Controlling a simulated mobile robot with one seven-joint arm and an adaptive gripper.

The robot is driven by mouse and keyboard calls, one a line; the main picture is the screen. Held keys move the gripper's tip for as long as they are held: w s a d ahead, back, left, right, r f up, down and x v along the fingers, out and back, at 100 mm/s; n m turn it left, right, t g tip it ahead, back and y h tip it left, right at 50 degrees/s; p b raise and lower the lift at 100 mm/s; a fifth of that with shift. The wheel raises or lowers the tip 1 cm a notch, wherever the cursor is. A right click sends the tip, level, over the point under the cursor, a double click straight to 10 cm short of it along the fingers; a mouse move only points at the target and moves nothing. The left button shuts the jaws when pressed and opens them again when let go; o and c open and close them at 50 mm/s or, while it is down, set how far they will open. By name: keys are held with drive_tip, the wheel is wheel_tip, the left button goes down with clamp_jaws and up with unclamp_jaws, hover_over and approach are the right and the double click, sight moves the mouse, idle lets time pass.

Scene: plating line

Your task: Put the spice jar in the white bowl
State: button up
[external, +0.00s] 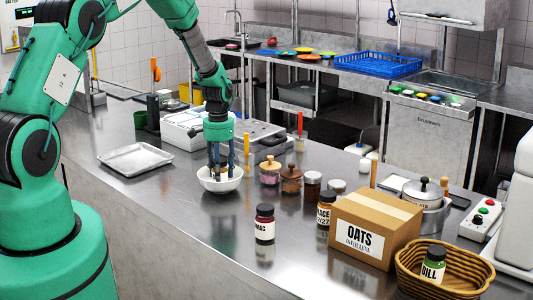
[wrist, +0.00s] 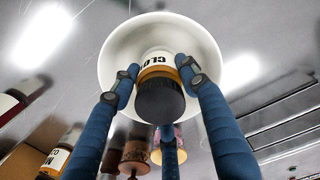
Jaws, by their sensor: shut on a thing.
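The white bowl (external: 221,185) stands on the steel counter in the external view, directly under my gripper (external: 220,165). It also fills the upper middle of the wrist view (wrist: 113,55). My gripper's blue fingers are shut around the spice jar (wrist: 160,101), which has a black lid and a white label reading "CLO". The jar's lower end is inside the bowl's outline; I cannot tell whether it touches the bowl's bottom. In the external view the fingers reach down to the bowl and mostly hide the jar.
Lidded jars (external: 270,172) stand right of the bowl. A "MAG" jar (external: 264,224), an "OATS" box (external: 375,230) and a basket (external: 445,285) with a dill jar (external: 432,265) are nearer the front right. A metal tray (external: 136,160) lies left.

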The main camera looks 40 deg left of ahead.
drive_tip(key=shift+f, duration=0.15)
drive_tip(key=o, duration=1.4)
drive_tip(key=shift+c, duration=0.2)
drive_tip(key=shift+r, duration=0.25)
wheel_tip(320, 180, up, 12)
drive_tip(key=shift+f+b, duration=0.1)
drive_tip(key=shift+b, duration=0.6)
